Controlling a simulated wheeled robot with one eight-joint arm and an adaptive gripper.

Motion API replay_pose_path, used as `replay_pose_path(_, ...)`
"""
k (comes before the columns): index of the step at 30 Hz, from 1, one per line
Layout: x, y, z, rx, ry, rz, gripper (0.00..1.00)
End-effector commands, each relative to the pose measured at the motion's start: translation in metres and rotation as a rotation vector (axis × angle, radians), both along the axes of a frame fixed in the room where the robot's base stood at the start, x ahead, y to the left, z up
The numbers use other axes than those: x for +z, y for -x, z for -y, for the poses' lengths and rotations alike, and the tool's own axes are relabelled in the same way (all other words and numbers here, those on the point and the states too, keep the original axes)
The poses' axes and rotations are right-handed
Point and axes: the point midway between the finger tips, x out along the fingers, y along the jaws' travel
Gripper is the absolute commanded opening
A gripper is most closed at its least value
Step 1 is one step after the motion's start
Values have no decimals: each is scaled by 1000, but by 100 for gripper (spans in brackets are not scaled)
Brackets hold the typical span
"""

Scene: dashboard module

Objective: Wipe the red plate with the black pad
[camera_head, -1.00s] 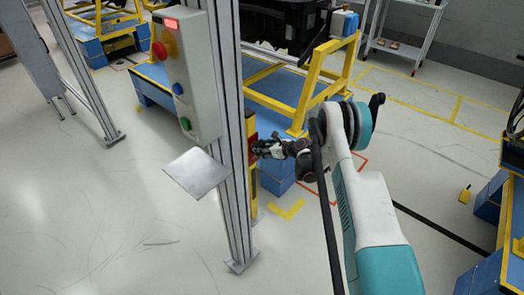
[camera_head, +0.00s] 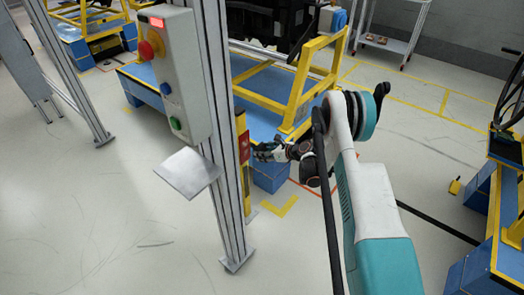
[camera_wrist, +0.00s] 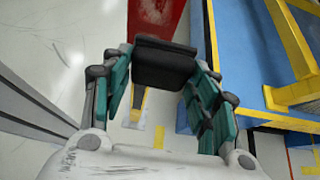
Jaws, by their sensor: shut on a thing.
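The black pad (camera_wrist: 165,62) is held between the fingertips of my gripper (camera_wrist: 163,75) in the wrist view. The red plate (camera_wrist: 158,18) shows beyond the pad at the top of that view, its lower part hidden by the pad. In the head view the red plate (camera_head: 244,145) is upright on a yellow post just right of the metal column. My gripper (camera_head: 262,152) is right of the plate, near its lower part. The pad is too small and dark to make out there. I cannot tell whether pad and plate touch.
A control box (camera_head: 174,75) with coloured buttons is on the metal column (camera_head: 229,225), above a tilted metal shelf (camera_head: 187,172). A blue and yellow stand (camera_head: 262,108) is behind the gripper. Another blue stand (camera_head: 480,240) is at right. Floor at lower left is clear.

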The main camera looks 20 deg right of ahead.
Motion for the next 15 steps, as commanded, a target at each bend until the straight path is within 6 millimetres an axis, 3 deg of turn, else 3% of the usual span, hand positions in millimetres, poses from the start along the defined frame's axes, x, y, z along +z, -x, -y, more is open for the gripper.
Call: replay_pose_path(15,0,12,9,-1,0,0,35)
